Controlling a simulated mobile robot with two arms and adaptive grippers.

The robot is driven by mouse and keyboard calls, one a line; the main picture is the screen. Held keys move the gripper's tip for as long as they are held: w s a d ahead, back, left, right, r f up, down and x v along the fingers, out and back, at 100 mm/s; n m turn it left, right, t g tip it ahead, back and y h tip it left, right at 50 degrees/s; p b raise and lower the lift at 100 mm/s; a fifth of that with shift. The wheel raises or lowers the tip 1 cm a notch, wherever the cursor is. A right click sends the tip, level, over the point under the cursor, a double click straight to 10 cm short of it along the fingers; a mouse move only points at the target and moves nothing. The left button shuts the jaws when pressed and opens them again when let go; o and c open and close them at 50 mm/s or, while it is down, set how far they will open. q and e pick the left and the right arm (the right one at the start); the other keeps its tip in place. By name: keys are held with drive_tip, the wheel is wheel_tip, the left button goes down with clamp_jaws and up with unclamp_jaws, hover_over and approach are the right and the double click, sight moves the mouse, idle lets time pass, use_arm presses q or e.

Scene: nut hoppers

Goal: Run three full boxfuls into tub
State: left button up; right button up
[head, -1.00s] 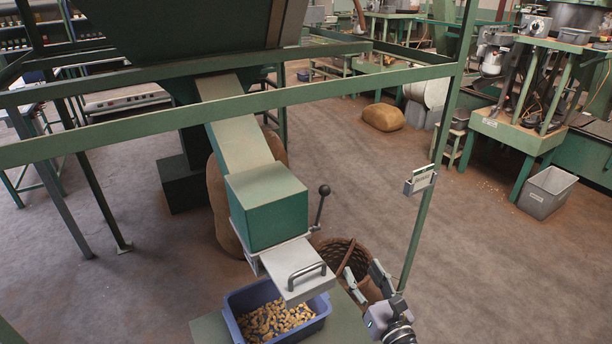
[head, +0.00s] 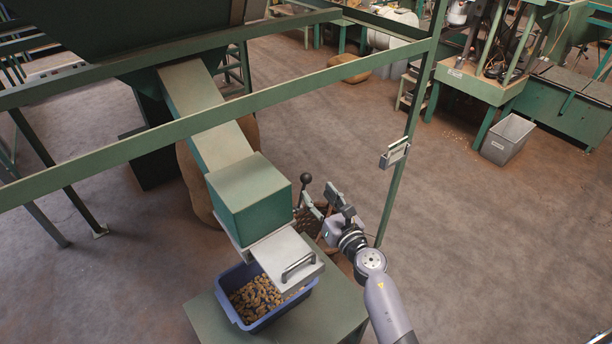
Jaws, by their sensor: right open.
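A green metal box (head: 248,198) sits at the lower end of a sloping chute (head: 203,122). A pale metal plate with a bar handle (head: 287,262) sticks out at its front. A blue tub (head: 228,310) stands below, partly under the plate, with light brown nuts (head: 258,297) in it. A lever with a dark round knob (head: 305,178) rises at the box's right side. My right gripper (head: 317,202) is open, its fingers just right of the lever below the knob. I cannot tell whether they touch it. My left gripper is out of view.
The tub stands on a green stand (head: 335,312). A wicker basket (head: 327,228) is mostly hidden behind my right gripper. A green frame post (head: 408,140) with a small card holder (head: 395,153) stands to the right.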

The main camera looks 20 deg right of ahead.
sight(309, 182)
drive_tip(key=w, duration=0.4)
drive_tip(key=w+a, duration=0.1)
drive_tip(key=w, duration=0.1)
drive_tip(key=shift+w, duration=0.2)
drive_tip(key=shift+w+a+b, duration=0.1)
drive_tip(key=shift+w+b, duration=0.2)
drive_tip(key=shift+w, duration=0.35)
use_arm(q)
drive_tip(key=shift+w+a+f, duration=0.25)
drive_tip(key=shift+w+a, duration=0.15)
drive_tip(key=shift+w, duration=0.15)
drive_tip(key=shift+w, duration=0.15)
use_arm(e)
clamp_jaws()
